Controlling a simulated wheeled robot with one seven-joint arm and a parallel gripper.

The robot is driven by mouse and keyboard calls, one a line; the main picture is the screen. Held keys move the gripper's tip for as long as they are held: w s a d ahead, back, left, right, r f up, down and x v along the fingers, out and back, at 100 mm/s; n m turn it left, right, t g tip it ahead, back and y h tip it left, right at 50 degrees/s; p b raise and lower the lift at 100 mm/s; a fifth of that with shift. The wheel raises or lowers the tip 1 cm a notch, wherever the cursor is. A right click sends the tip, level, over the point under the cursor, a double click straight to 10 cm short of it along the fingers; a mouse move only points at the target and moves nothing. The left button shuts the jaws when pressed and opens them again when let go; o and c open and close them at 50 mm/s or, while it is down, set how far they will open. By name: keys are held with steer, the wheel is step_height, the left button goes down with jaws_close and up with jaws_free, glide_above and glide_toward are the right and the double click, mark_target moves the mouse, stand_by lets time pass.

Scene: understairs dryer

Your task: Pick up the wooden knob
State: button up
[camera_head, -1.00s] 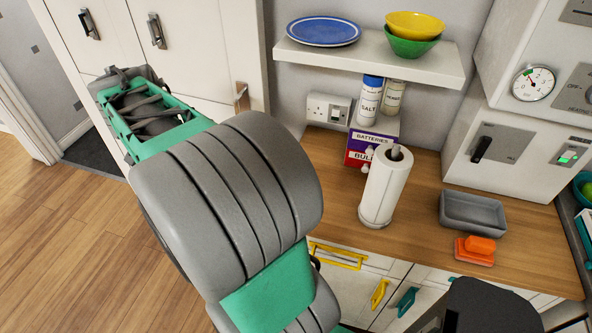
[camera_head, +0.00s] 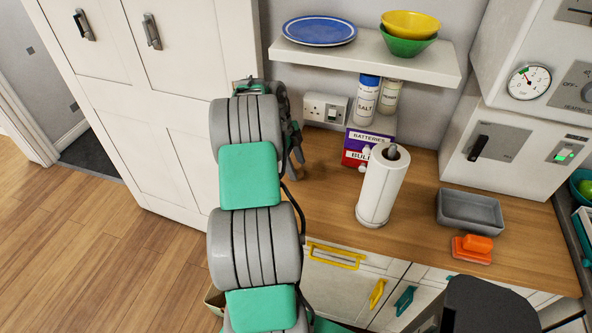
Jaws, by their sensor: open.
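My gripper (camera_head: 296,158) is partly in view beyond my arm, low over the left end of the wooden worktop (camera_head: 410,185), left of the paper towel roll. It is open, and its fingers point down. My arm covers part of the gripper and the worktop's left end. I cannot make out the wooden knob for certain; a small dark brownish patch beside the fingertips is too unclear to name.
The paper towel roll (camera_head: 382,187) and a purple-and-red box (camera_head: 358,147) stand right of my gripper. A shelf (camera_head: 365,58) with a plate and bowls overhangs the worktop. A grey tray (camera_head: 470,208) lies farther right. Tall white cupboards (camera_head: 150,110) stand left.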

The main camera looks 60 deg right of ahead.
steer(key=shift+f, duration=0.25)
jaws_close()
stand_by(0.4)
